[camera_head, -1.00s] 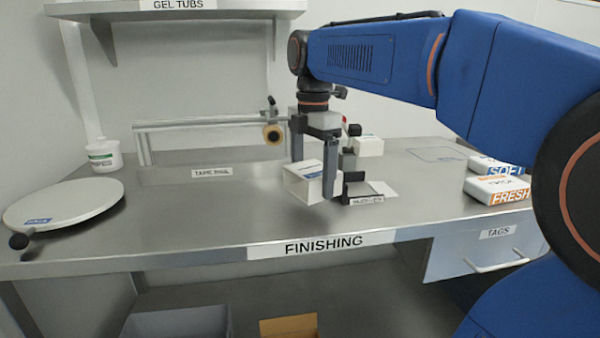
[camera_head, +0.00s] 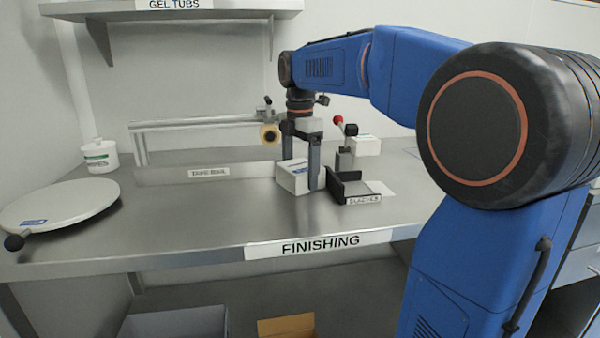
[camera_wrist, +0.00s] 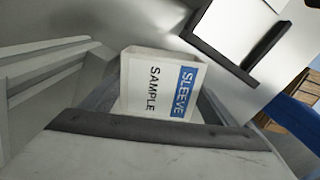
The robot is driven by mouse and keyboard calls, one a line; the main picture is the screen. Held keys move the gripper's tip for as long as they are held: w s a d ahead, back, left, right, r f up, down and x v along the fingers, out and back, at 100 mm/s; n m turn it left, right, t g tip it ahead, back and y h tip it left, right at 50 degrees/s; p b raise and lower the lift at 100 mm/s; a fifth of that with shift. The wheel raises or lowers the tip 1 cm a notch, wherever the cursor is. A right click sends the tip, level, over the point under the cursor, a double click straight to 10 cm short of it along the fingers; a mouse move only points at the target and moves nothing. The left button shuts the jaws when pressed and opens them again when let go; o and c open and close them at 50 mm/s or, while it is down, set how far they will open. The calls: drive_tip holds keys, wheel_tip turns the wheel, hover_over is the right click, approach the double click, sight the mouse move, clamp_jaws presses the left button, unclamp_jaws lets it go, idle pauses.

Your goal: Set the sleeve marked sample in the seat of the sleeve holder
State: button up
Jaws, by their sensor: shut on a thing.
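The white sleeve (camera_head: 292,180) is between the fingers of my gripper (camera_head: 303,172), which is shut on it. In the wrist view the sleeve (camera_wrist: 140,88) shows a blue band reading SLEEVE and the word SAMPLE. It is low over the bench, and I cannot tell whether it touches the top. A dark angled bracket (camera_head: 345,186), likely the sleeve holder, stands just right of the gripper with a small label I cannot read surely. Its dark edges (camera_wrist: 225,62) show at upper right in the wrist view, apart from the sleeve. Its seat is partly hidden.
A red-knobbed device (camera_head: 339,121) and a white box (camera_head: 365,146) stand behind the bracket. A tape roll (camera_head: 269,134) hangs from a rail at the back. A round white plate (camera_head: 62,207) and a tub (camera_head: 99,155) are at left. The bench between is clear.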

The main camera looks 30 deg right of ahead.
drive_tip(key=shift+f, duration=0.2)
drive_tip(key=o, duration=1.1)
wheel_tip(320, 180, up, 11)
drive_tip(key=shift+r, duration=0.45)
drive_tip(key=shift+c, duration=1.1)
wheel_tip(320, 180, up, 6)
hover_over(301, 166)
wheel_tip(301, 166, down, 11)
drive_tip(key=shift+w+f, duration=0.1)
drive_tip(key=shift+w, duration=0.05)
drive_tip(key=shift+w+f, duration=0.1)
drive_tip(key=shift+f, duration=2.95)
